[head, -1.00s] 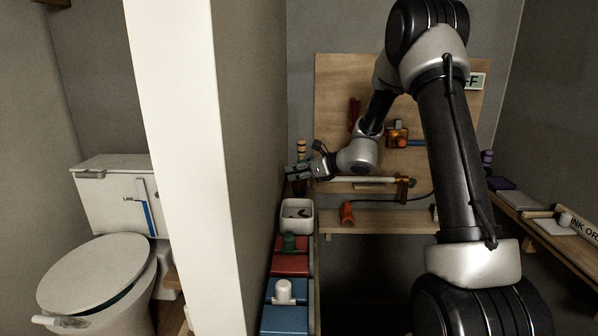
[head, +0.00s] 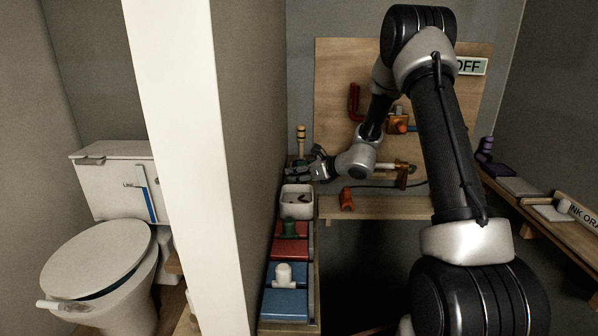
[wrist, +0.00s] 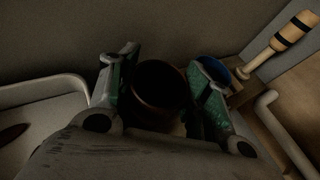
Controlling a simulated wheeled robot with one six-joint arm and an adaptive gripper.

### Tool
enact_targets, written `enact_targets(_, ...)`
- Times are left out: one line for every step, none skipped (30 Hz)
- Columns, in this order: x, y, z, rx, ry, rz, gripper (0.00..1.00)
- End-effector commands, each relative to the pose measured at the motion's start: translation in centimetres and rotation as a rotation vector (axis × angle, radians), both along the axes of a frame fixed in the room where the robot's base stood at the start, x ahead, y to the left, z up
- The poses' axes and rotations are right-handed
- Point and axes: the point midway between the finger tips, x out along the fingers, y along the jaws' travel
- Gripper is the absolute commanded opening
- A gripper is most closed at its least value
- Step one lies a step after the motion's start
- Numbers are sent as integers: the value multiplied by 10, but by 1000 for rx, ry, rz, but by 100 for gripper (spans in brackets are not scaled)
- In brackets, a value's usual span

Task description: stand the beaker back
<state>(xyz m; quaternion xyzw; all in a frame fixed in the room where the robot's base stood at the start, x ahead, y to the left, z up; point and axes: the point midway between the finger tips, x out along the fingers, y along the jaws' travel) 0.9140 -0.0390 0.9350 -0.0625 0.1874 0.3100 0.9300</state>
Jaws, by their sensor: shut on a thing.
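My gripper (head: 296,171) is at the far end of the left-hand bench, just beyond the white tray. In the wrist view my gripper (wrist: 166,78) is shut on a dark, round, open-topped vessel, which I take to be the beaker (wrist: 158,88). Its rim faces the camera, with one finger on each side. Its base is hidden, so I cannot tell whether it touches the surface. In the head view the beaker cannot be made out clearly behind the fingers.
A blue-rimmed round thing (wrist: 212,70) is close beside the right finger. A wooden peg with dark bands (head: 301,140) stands behind my gripper. The white tray (head: 297,210) is in front, then a red block (head: 290,249) and a blue block (head: 285,304). A wall runs close on the left.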

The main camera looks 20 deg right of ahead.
Motion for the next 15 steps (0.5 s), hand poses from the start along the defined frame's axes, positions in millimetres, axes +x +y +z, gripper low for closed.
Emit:
enact_targets(0,0,0,0,0,0,17)
enact_targets(0,0,0,0,0,0,17)
enact_targets(0,0,0,0,0,0,17)
enact_targets(0,0,0,0,0,0,17)
enact_targets(0,0,0,0,0,0,17)
enact_targets(0,0,0,0,0,0,17)
enact_targets(0,0,-1,0,0,0,17)
enact_targets(0,0,-1,0,0,0,17)
enact_targets(0,0,-2,0,0,0,17)
enact_targets(0,0,-2,0,0,0,17)
enact_targets(0,0,-3,0,0,0,17)
enact_targets(0,0,-3,0,0,0,17)
enact_targets(0,0,-4,0,0,0,17)
enact_targets(0,0,-4,0,0,0,17)
enact_targets(0,0,-5,0,0,0,17)
